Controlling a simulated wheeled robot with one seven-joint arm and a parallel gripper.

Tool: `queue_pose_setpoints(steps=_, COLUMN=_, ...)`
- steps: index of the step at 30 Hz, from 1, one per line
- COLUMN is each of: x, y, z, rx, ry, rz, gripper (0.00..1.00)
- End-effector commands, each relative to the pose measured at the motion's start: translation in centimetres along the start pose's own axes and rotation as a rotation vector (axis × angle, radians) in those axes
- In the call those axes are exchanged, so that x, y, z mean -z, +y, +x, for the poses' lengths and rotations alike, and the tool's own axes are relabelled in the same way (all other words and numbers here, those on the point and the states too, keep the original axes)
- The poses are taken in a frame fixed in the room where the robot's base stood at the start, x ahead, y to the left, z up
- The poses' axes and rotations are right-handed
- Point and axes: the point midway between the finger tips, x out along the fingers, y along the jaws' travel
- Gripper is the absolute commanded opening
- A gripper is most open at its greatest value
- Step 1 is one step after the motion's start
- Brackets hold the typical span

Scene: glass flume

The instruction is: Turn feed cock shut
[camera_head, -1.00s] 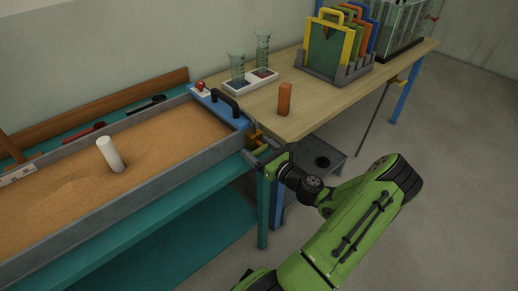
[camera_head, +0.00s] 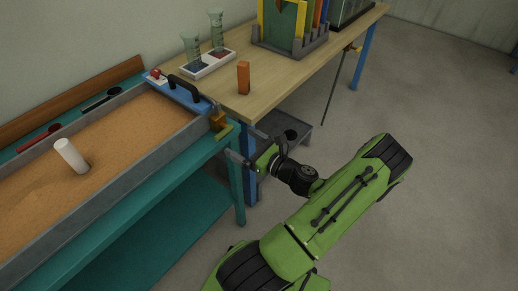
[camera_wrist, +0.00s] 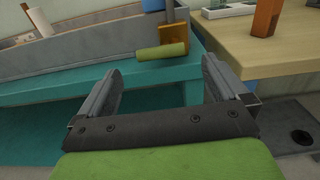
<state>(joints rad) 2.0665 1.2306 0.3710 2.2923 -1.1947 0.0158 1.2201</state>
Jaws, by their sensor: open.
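The feed cock shows as a brass body (camera_head: 218,121) with a yellow-green handle (camera_head: 224,132) at the near right end of the sand flume (camera_head: 110,179). In the wrist view the handle (camera_wrist: 162,51) lies almost level across the picture, below the brass body (camera_wrist: 158,17). My gripper (camera_head: 246,148) is open and empty, just right of and below the handle in the head view. In the wrist view my gripper's two fingers (camera_wrist: 163,70) stand apart to the left and right of the handle, which lies beyond the tips. I see no contact.
A wooden table (camera_head: 275,90) adjoins on the right, with an orange block (camera_head: 243,77) near its front edge. A grey step stool (camera_head: 288,132) stands below, behind my gripper. A white pipe (camera_head: 71,156) stands in the sand. The floor at right is open.

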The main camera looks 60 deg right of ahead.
Motion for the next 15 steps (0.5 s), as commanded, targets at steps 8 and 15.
queue_pose_setpoints(steps=8, x=-0.1, y=-0.1, z=-6.3, rx=0.003, ry=0.001, rz=-0.001, gripper=1.00)
queue_pose_setpoints(steps=15, x=0.0, y=0.0, z=-7.3, rx=-0.001, ry=0.001, rz=-0.002, gripper=1.00)
